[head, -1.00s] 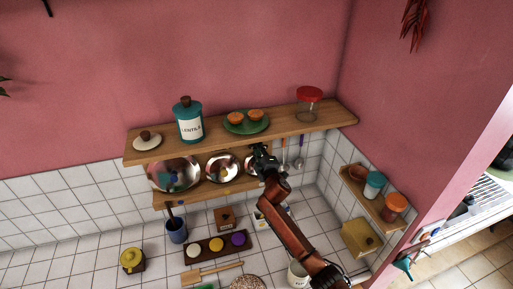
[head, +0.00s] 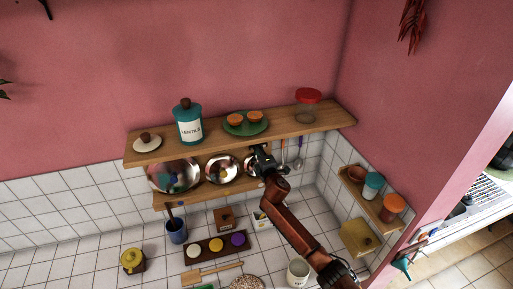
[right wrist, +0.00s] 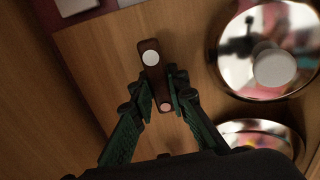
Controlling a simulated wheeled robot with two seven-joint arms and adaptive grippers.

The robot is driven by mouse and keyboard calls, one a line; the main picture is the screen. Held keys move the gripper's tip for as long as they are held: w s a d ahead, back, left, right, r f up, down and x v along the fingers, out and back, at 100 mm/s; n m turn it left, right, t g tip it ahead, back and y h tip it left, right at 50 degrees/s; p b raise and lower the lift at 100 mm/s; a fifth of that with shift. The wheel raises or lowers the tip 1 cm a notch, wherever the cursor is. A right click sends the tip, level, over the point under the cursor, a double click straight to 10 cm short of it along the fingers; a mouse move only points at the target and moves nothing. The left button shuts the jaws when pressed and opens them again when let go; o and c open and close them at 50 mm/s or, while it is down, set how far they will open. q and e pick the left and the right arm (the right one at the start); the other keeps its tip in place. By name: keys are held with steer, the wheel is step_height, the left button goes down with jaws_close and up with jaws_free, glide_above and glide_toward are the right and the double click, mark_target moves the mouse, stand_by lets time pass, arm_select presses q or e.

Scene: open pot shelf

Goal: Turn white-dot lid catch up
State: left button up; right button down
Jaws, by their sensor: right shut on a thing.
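The catch (right wrist: 151,62) is a small dark brown bar on a wooden board, with a white dot (right wrist: 151,57) at its upper end and a pinkish dot at its lower end in the right wrist view. My right gripper (right wrist: 163,100) is shut on the catch's lower part, one finger on each side. In the head view my right gripper (head: 262,158) is at the shelf's front, beside the shiny lids (head: 222,169), and hides the catch. Two shiny lids (right wrist: 278,32) show at the right of the wrist view. My left gripper is not in view.
The wooden shelf (head: 285,124) above holds a teal lentils jar (head: 189,123), a green plate (head: 246,128) with orange-topped items, a red-lidded jar (head: 307,106) and a pale lid (head: 146,143). Utensils hang right of the gripper. The counter below holds several items.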

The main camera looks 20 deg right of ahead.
steer(key=c, duration=1.8)
jaws_free()
steer(key=shift+c, duration=0.2)
steer(key=s, duration=1.2)
steer(key=shift+a, duration=0.45)
